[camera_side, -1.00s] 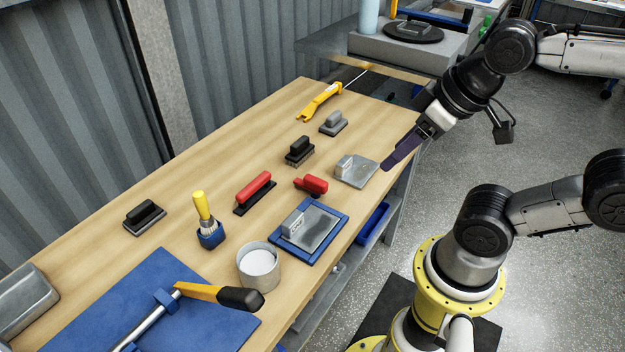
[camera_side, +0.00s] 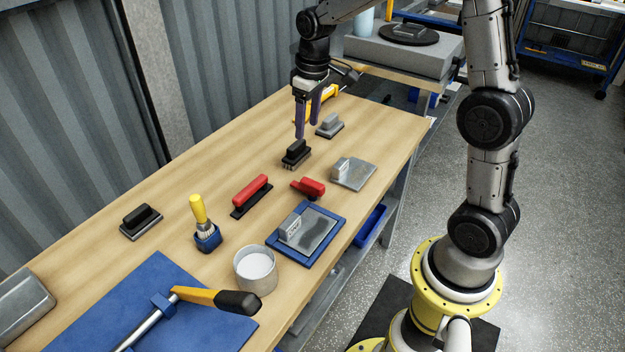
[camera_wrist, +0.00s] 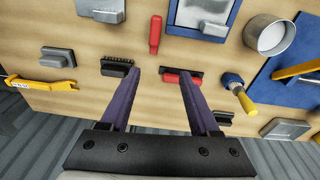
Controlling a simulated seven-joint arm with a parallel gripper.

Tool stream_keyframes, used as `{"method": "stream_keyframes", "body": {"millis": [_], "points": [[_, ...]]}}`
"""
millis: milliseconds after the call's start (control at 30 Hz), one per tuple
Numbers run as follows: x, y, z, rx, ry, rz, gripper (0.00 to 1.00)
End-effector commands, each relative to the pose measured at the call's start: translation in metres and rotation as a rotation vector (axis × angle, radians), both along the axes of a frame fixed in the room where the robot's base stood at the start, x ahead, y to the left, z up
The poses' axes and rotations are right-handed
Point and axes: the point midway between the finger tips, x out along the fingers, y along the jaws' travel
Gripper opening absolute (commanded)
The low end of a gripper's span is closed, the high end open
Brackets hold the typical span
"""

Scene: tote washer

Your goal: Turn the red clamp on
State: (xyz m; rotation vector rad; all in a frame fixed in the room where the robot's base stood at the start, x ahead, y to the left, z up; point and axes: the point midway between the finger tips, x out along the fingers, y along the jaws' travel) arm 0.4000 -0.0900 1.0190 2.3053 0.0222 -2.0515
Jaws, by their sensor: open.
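A small red piece with a narrow dark red end, which I take for the red clamp (camera_side: 312,186), lies near the middle of the table. In the wrist view the red clamp (camera_wrist: 155,35) is upright in the picture, ahead of and between the fingertips. My gripper (camera_side: 307,129) is open and empty, pointing down in the air, seen just behind the black brush (camera_side: 296,150). In the wrist view my gripper (camera_wrist: 160,72) has its right fingertip overlapping the long red-handled tool (camera_wrist: 184,79), partly hiding it. The clamp's detailed state is too small to tell.
The red-handled tool (camera_side: 251,194) lies left of the clamp. A blue-framed plate (camera_side: 325,217), a grey trowel (camera_side: 362,174) and a white-filled pot (camera_side: 256,270) stand close by. Bare wood surrounds the clamp.

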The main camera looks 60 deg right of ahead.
Motion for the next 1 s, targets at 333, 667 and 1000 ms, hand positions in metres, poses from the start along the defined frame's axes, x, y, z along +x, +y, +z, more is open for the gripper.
{"method": "stream_keyframes", "body": {"millis": [333, 667, 1000], "points": [[0.000, -0.021, -0.059, 0.030, 0.120, -0.050, 0.62], [-0.002, -0.020, -0.111, 0.031, 0.124, -0.050, 0.62], [-0.001, -0.020, -0.171, 0.030, 0.120, -0.050, 0.62]]}}
